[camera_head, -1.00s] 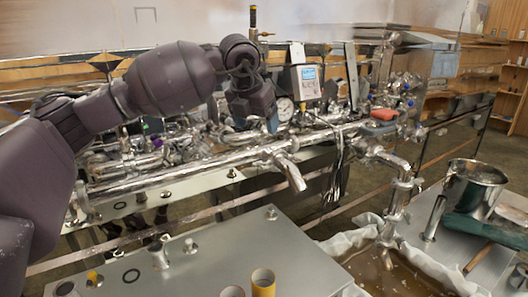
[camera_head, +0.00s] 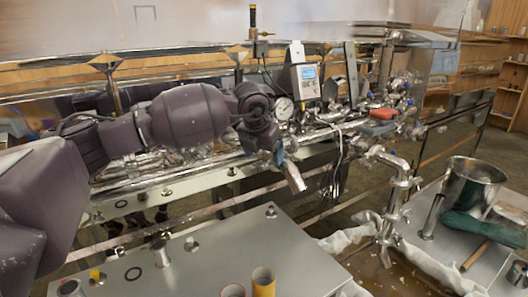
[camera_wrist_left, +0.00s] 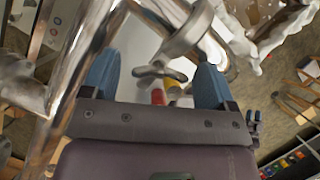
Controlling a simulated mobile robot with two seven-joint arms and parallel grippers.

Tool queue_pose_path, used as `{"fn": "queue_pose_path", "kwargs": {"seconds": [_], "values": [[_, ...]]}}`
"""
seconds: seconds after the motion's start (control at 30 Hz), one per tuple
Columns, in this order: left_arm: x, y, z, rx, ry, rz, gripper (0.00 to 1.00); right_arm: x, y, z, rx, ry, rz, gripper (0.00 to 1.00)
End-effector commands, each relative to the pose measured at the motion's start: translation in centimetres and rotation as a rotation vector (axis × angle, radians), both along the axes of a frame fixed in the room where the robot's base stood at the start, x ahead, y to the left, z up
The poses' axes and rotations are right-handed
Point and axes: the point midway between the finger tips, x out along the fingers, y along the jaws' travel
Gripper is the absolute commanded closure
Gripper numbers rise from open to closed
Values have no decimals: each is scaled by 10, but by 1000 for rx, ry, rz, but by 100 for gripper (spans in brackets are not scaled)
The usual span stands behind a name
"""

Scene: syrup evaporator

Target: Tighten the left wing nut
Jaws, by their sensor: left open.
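My left gripper (camera_head: 279,154) is at the long steel pipe of the evaporator, just above the slanted spout (camera_head: 295,178). In the left wrist view, the open left gripper (camera_wrist_left: 157,60) has its two blue fingers apart. A metal wing nut (camera_wrist_left: 160,73) shows between the fingers, below a ring-shaped clamp (camera_wrist_left: 186,34) on the piping. I see no finger touching the wing nut. In the head view the wing nut is hidden or too small to tell. My right gripper is in neither view.
A gauge (camera_head: 284,108) and a display box (camera_head: 305,82) stand just behind the gripper. A tap pipe (camera_head: 398,185) is to the right. The grey tabletop's middle is mostly clear.

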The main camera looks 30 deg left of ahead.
Motion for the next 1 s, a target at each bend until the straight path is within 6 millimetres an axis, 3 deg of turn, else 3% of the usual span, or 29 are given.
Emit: {"fn": "queue_pose_path", "kwargs": {"seconds": [0.07,0.4,0.63,1.0], "values": [[0,0,0,0,0,0,20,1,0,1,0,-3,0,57],[0,0,0,0,0,0,69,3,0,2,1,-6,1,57],[0,0,-1,-3,0,-56,69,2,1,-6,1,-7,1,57],[1,1,0,-6,0,-335,69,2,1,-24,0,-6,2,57]]}}
